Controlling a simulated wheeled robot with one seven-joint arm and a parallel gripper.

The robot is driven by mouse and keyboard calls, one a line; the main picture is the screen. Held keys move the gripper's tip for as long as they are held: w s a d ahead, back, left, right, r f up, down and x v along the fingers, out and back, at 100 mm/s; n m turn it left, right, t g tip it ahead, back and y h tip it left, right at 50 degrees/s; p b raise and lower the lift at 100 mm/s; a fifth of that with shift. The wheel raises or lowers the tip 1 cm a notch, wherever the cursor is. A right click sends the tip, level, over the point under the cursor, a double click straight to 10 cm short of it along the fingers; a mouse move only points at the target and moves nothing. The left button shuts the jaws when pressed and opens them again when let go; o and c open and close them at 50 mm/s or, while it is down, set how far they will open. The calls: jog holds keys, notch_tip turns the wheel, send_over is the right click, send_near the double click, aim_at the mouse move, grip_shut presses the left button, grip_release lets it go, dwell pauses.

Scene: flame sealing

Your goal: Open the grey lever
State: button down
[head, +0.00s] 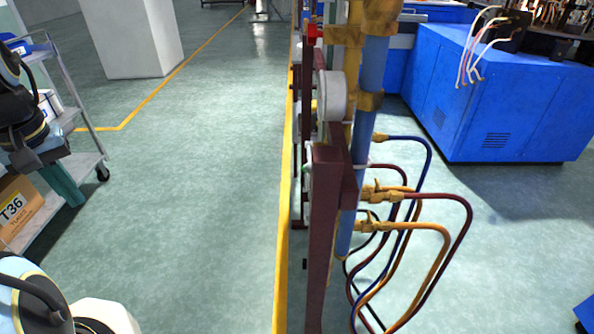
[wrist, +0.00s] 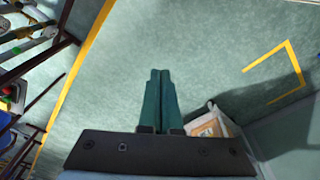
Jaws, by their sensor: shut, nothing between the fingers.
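I cannot clearly pick out a grey lever in either view. A dark red pipe stand (head: 328,190) carries a blue pipe (head: 371,70), brass fittings (head: 382,193) and a round grey-white part (head: 331,96); it is seen edge-on in the head view, so its left-facing side is mostly hidden. Part of the piping (wrist: 25,32) shows at the upper left of the wrist view. My gripper (head: 78,200) hangs at the left of the head view, well apart from the stand. Its teal fingers (wrist: 160,74) are together and empty in the wrist view.
A grey cart (head: 90,160) with a cardboard box (head: 18,210) stands at the left, close to my gripper. Hoses (head: 468,225) loop out right of the stand. Blue cabinets (head: 500,100) stand behind at right. The floor (head: 215,200) between cart and stand is clear.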

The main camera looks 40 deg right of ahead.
aim_at(309, 156)
jog(key=w+d+f+n+g+h+b, duration=0.25)
jog(key=d+f, duration=0.25)
jog(key=d, duration=0.6)
jog(key=w+d+f+n+g+h+b, duration=0.1)
jog(key=d+f+n+b, duration=0.3)
jog(key=d, duration=0.7)
jog(key=s+d+f+n+g+h, duration=0.1)
jog(key=d+n, duration=0.1)
jog(key=d, duration=0.6)
jog(key=s+d+f+n+g+h, duration=0.2)
jog(key=d, duration=0.7)
jog(key=shift+s+d, duration=0.2)
jog(key=shift+s, duration=0.05)
jog(key=shift+f, duration=0.15)
jog(key=x, duration=1)
jog(key=shift+s+d+r+p, duration=0.2)
jog(key=shift+d+r+p, duration=0.1)
jog(key=shift+r, duration=0.35)
jog(key=shift+s+d+r+p, duration=0.2)
jog(key=shift+r+p, duration=0.15)
jog(key=shift+r, duration=0.3)
jog(key=shift+s+d+r+p, duration=0.2)
jog(key=shift+s+r+p, duration=0.1)
jog(key=shift+r, duration=0.35)
